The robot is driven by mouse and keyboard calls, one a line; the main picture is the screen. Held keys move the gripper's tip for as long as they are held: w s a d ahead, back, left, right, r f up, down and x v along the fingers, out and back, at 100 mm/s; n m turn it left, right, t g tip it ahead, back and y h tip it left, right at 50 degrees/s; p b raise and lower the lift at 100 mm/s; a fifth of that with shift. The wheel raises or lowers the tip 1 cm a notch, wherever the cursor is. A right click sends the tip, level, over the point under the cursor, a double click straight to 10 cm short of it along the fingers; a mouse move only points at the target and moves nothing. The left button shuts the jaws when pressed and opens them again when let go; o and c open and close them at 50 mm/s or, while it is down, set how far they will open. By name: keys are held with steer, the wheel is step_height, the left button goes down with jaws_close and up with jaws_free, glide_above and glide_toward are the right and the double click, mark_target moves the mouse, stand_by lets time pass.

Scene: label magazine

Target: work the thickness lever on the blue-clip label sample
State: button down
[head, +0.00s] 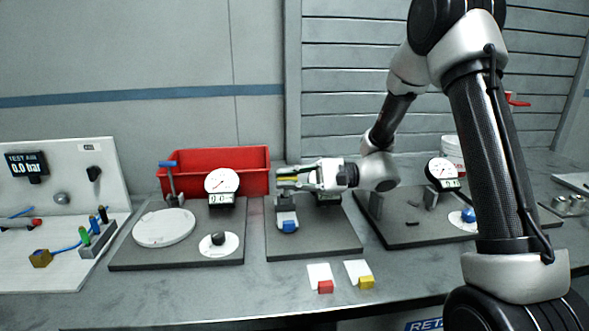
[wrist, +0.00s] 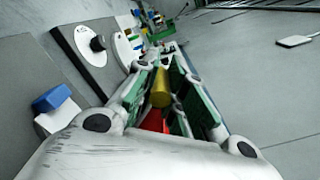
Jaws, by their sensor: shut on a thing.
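The blue-clip label sample (head: 288,226) sits on the front left of the middle grey plate (head: 310,243). In the wrist view its blue clip (wrist: 52,98) and white label show at the left. My gripper (head: 286,178) is above and behind it, at the middle station. In the wrist view my gripper (wrist: 162,88) has its green-padded fingers shut on a yellow cylindrical handle (wrist: 160,92), apparently the thickness lever's. Something red shows below it between the fingers. The middle gauge and the lever's base are mostly hidden by my gripper.
A right station (head: 405,232) has another gauge. A red bin (head: 215,160) stands behind. Samples with red (head: 325,287) and yellow (head: 366,282) clips lie at the front edge.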

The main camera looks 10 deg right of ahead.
steer(key=shift+s+f+n, duration=1.2)
steer(key=shift+s+f, duration=0.15)
steer(key=shift+f, duration=0.2)
steer(key=c, duration=1.4)
jaws_free()
steer(key=shift+d, duration=0.1)
steer(key=d, duration=1.1)
steer(key=shift+d, duration=0.4)
